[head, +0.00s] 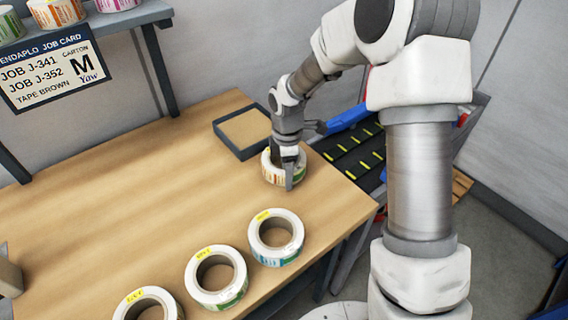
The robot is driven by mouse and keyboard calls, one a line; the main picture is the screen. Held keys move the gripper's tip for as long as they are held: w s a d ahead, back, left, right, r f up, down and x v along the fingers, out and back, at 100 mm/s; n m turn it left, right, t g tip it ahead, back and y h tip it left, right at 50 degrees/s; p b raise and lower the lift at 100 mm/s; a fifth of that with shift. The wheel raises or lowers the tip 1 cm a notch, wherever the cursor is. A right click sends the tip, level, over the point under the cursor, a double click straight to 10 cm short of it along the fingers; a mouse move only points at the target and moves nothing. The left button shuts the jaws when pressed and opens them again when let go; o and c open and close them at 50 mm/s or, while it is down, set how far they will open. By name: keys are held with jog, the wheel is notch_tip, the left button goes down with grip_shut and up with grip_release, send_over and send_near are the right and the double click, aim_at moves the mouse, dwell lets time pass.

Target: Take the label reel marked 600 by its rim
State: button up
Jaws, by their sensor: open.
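A white label reel (271,173) with orange print on its side lies flat on the wooden table near its far right part. My gripper (288,172) is over this reel, pointing down, with its jaws open. One finger shows at the reel's right front side; the gripper hides much of the reel's top, so I cannot read its mark or tell whether the fingers touch it. Three other white reels lie flat in a row nearer the front: a right one (292,229), a middle one (236,277) and a left one (171,299). Their yellow tags are too small to read surely.
A dark-edged shallow tray (229,146) lies behind the gripper. A shelf (105,20) with small reels and a job card (52,68) are at the upper left. A black rack (354,157) with yellow marks stands beyond the table's right edge. The table's middle left is clear.

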grip_shut()
jog(key=shift+r, duration=0.1)
dwell(1.2)
